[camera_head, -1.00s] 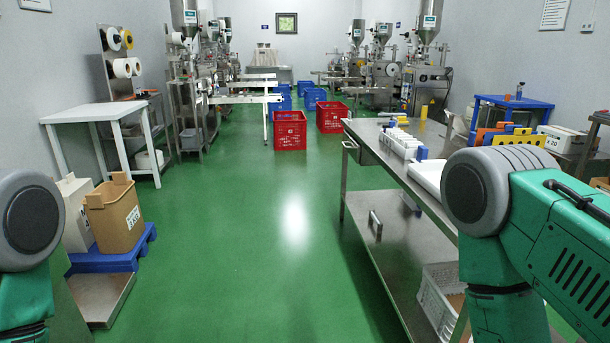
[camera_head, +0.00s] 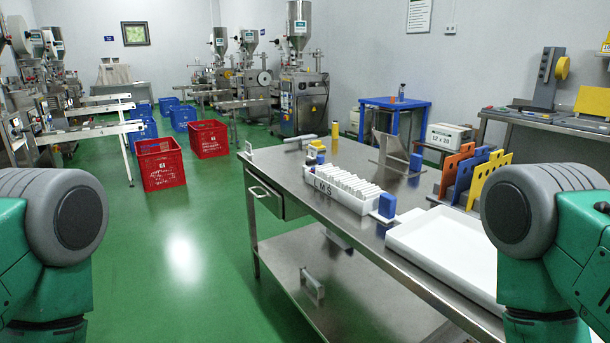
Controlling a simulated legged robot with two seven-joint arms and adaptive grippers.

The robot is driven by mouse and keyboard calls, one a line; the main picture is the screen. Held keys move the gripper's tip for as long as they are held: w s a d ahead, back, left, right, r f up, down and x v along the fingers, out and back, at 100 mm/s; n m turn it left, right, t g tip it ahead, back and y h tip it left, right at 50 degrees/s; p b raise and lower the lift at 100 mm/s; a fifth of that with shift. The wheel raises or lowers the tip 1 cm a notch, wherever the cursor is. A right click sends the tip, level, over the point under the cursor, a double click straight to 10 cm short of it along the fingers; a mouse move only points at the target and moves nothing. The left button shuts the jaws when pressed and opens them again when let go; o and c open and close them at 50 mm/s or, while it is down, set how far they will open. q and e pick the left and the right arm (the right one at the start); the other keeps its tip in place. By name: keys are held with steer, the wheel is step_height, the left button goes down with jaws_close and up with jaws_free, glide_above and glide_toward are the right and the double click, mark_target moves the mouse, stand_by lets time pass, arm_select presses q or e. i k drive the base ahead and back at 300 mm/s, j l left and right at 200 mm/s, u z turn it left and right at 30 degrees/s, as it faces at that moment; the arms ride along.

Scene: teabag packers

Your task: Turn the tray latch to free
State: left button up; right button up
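A long white tray (camera_head: 338,193) marked "LMS" stands on the steel table, filled with rows of small white pieces. A blue block (camera_head: 387,206) sits at its near right end and may be the latch; I cannot tell how it is set. A small yellow and blue part (camera_head: 316,152) is at the tray's far end. A flat, empty white tray (camera_head: 452,247) lies nearer, partly hidden by my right arm. Neither gripper shows.
The steel table (camera_head: 290,182) has a drawer and a lower shelf. Orange, blue and yellow slotted plates (camera_head: 483,180) stand at its right edge. Red crates (camera_head: 160,164) and blue crates (camera_head: 183,118) stand on the green floor.

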mark_target(308, 163)
steer(key=i+j+z, duration=0.1)
steer(key=j, duration=0.2)
steer(key=i+j+z, duration=0.15)
steer(key=j, duration=0.15)
steer(key=i+j+z, duration=0.1)
steer(key=j, duration=0.25)
steer(key=i+j+z, duration=0.1)
steer(key=j, duration=0.25)
steer(key=i+l, duration=0.2)
steer(key=i+j+z, duration=0.1)
steer(key=z, duration=0.35)
steer(key=i+j+z, duration=0.1)
steer(key=j+z, duration=0.15)
steer(key=z, duration=0.2)
steer(key=j+z, duration=0.2)
steer(key=z, duration=0.25)
steer(key=i, duration=0.05)
